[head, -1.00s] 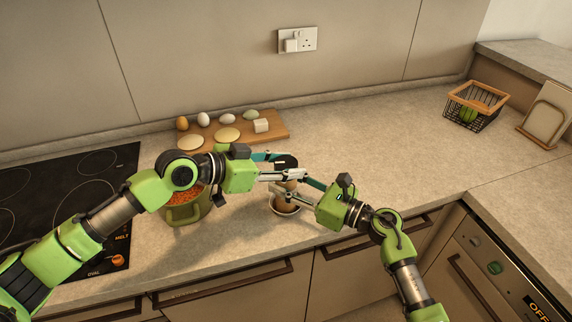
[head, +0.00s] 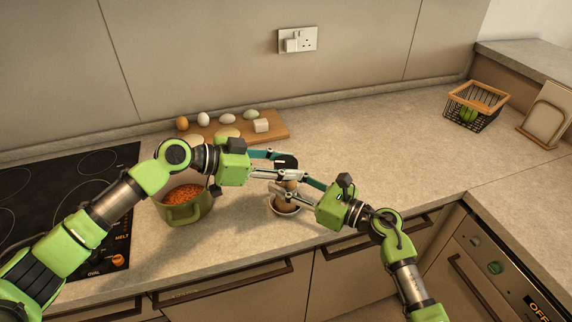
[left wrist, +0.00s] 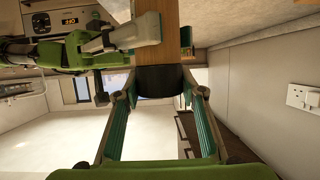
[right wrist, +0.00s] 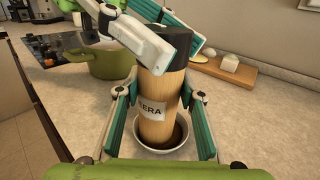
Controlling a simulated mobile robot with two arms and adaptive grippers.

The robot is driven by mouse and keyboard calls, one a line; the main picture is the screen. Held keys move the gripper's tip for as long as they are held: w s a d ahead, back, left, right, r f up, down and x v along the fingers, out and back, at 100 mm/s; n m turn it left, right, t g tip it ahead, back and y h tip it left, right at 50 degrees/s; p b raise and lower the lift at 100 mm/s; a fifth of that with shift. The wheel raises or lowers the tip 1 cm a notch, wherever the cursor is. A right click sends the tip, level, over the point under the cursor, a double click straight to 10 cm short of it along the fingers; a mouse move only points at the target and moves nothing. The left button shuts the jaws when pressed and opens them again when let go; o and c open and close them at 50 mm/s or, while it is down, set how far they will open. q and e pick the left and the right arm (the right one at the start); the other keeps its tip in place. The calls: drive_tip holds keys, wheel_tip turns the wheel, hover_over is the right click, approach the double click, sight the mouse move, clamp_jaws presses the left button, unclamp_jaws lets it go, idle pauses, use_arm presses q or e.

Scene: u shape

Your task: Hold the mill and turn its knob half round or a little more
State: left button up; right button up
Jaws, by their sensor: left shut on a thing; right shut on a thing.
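The mill is a tall wooden cylinder (right wrist: 158,95) with a label reading "ERA" and a black knob (right wrist: 170,45) on top. It stands, looking upright, in or over a small white bowl (right wrist: 165,153). My left gripper (head: 285,164) is shut on the knob, and the black knob (left wrist: 160,78) sits between its fingers in the left wrist view. My right gripper (right wrist: 163,96) is shut on the wooden body below. In the head view the fingers hide much of the mill.
A green pot (head: 187,212) with orange-red food stands left of the mill, below my left arm. A wooden board (head: 275,132) with eggs and other food lies behind. The black hob (head: 75,185) is at left, a wire basket (head: 476,105) at far right. The counter between is clear.

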use_arm(q)
drive_tip(key=o, duration=0.9)
drive_tip(key=shift+a+f, duration=0.15)
drive_tip(key=shift+f, duration=0.15)
drive_tip(key=shift+o, duration=1.1)
drive_tip(key=shift+w, duration=0.1)
drive_tip(key=shift+r, duration=0.1)
drive_tip(key=v, duration=1.2)
